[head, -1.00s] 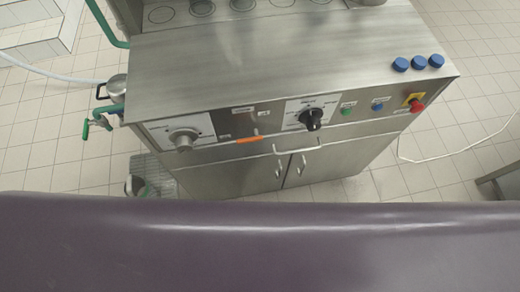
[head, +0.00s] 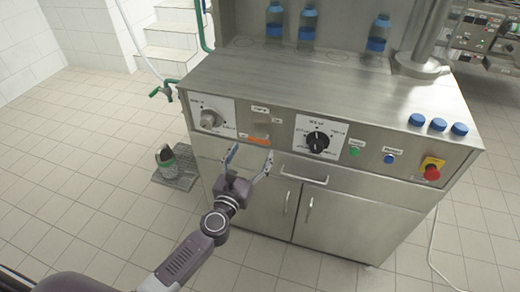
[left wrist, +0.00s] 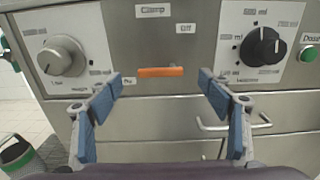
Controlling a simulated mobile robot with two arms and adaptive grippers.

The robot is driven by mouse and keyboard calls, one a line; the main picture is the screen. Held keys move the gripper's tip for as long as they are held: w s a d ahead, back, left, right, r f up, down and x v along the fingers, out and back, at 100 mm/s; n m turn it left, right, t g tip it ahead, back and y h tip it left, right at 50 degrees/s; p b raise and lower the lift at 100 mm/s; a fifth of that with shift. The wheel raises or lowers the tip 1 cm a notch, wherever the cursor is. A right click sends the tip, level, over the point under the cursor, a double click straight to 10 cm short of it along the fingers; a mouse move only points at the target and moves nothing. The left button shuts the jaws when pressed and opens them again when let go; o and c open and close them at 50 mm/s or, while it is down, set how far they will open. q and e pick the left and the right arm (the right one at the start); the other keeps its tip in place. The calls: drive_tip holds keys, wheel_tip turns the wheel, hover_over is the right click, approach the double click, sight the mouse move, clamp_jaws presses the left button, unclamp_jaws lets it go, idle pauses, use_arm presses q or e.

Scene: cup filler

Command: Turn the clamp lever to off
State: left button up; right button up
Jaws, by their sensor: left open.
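The clamp lever is an orange bar (head: 259,141) on the front panel of the steel machine, below a small "Clamp" label. In the left wrist view the orange lever (left wrist: 161,72) lies level, centred in the picture, with the "Off" label (left wrist: 186,28) above its right end and another small label, partly hidden, below its left end. My left gripper (head: 248,160) is open just in front of the panel, below the lever. In the left wrist view its blue-padded fingers (left wrist: 160,88) stand wide apart, left and right of the lever, apart from it. My right gripper does not show.
A grey knob (head: 209,119) is left of the lever and a black knob (head: 318,141) right of it. Green, blue and red buttons follow further right. A drawer handle (head: 304,178) sticks out below. Blue-capped bottles (head: 307,27) stand at the back. Floor in front is clear.

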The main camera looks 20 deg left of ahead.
sight(258, 141)
use_arm(q)
drive_tip(key=w, duration=0.5)
drive_tip(key=shift+w+d+f, duration=0.1)
drive_tip(key=shift+w, duration=0.9)
drive_tip(key=c, duration=1.2)
drive_tip(key=shift+o, duration=0.2)
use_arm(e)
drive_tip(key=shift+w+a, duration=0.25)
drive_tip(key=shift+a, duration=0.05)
